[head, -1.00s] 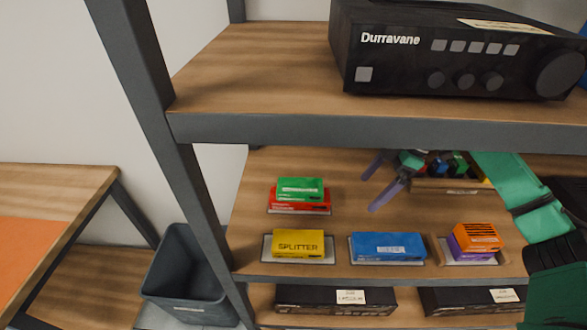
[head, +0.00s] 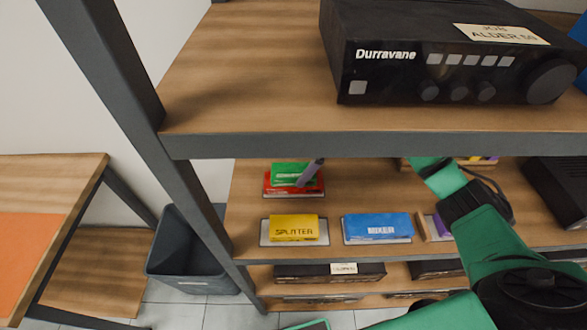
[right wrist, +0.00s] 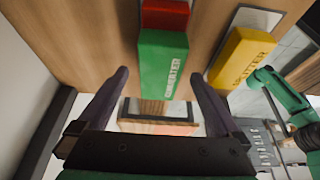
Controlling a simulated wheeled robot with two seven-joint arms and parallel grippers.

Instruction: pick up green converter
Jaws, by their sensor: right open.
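The green converter (head: 290,171) is a small box on top of a red box (head: 271,190), at the left of the middle shelf. In the right wrist view the converter (right wrist: 163,65) shows its lettered face, with the red box (right wrist: 165,14) beyond it. My right gripper (right wrist: 160,80) is open and empty, its two purple fingers pointing toward the converter, one to each side of it in the picture. In the head view one finger (head: 312,172) overlaps the converter's right end; the other finger is not clear. Contact cannot be told. My left gripper is not in view.
A yellow splitter box (head: 294,228) and a blue mixer box (head: 378,226) stand in front on the same shelf. The upper shelf edge (head: 380,144) and its black hi-fi unit (head: 440,60) are above. A grey post (head: 130,110) and bin (head: 185,255) are left.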

